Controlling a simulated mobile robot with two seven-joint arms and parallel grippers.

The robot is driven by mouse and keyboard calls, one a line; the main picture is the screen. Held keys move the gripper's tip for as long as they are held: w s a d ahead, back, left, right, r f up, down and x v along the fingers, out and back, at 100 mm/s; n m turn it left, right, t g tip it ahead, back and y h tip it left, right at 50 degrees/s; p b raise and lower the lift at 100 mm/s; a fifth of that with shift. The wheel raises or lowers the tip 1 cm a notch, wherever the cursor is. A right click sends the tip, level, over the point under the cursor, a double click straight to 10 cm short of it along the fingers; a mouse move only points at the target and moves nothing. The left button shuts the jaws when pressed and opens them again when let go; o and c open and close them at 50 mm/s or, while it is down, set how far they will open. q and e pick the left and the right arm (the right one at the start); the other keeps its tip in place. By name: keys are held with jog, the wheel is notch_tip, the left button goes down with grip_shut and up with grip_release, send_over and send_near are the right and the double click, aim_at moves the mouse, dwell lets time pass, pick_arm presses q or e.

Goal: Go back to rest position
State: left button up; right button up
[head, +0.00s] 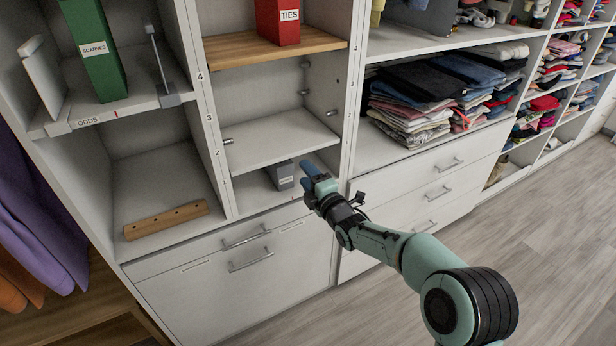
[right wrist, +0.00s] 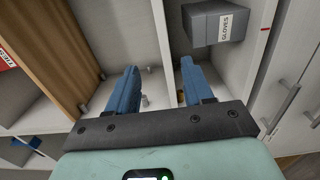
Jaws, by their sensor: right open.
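My right gripper (head: 308,172) is in front of the lower middle cubby, at the end of my arm coming in from the right. In the right wrist view its two blue fingers (right wrist: 158,78) stand apart with nothing between them. A grey box (head: 282,175) sits in the bottom middle cubby, just left of the gripper in the head view. The right wrist view shows this grey box labelled GLOVES (right wrist: 212,22) beyond the fingers and apart from them. My left gripper is in neither view.
A red TIES box (head: 278,22) stands on a wooden shelf (head: 268,49) above. A green SCARVES box (head: 97,55) is at upper left. A wooden bar (head: 166,219) lies in the lower left cubby. Folded clothes (head: 415,105) fill a shelf right. Grey floor (head: 540,215) is open at right.

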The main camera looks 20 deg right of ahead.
jog(key=shift+f, duration=0.1)
